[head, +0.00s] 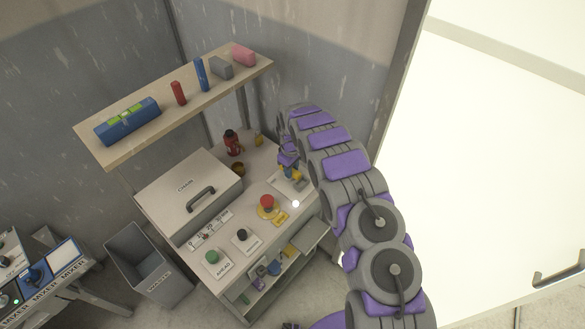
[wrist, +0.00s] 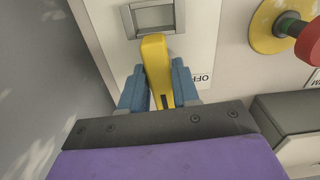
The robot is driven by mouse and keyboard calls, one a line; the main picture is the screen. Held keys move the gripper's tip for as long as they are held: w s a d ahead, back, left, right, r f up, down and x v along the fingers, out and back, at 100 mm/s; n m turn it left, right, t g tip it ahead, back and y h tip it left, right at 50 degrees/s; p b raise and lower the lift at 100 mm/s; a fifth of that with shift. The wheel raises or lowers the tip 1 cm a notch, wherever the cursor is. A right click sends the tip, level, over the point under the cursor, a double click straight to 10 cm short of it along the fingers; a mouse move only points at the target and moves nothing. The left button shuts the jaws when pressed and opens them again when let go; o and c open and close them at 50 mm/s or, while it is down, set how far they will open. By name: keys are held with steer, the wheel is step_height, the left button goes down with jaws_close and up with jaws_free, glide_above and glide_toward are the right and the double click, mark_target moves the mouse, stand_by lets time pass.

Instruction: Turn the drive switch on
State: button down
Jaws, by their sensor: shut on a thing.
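The drive switch's yellow handle (wrist: 155,55) stands out from a pale plate (wrist: 200,45) in the wrist view. Part of the word OFF shows on the plate beside the handle. A grey square window or frame (wrist: 153,16) sits at the handle's far end. My gripper (wrist: 158,88) has its blue fingers on both sides of the handle and is shut on it. In the head view my gripper (head: 291,171) is at the back right of the console top, over the switch plate (head: 299,186). The arm hides part of the switch there.
A red mushroom button (head: 267,201) on a yellow base stands close to the switch. Black (head: 242,234) and green (head: 212,256) knobs are nearer the front. A lidded box (head: 187,187) is left. A shelf (head: 180,112) with several items overhangs the back.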

steer(key=shift+w+a+r+m, duration=0.1)
steer(key=shift+a+m, duration=0.1)
steer(key=shift+m, duration=0.2)
steer(key=c, duration=1.2)
jaws_free()
steer(key=shift+c, duration=0.2)
steer(key=o, duration=0.3)
steer(key=shift+a, duration=0.15)
steer(key=shift+d, duration=0.2)
steer(key=shift+d+r, duration=0.15)
steer(key=shift+r, duration=0.45)
steer(key=r, duration=0.5)
steer(key=r+p, duration=0.1)
steer(key=r, duration=0.4)
steer(key=a+r, duration=0.1)
steer(key=r, duration=0.4)
steer(key=shift+r+p, duration=0.35)
steer(key=shift+r, duration=0.05)
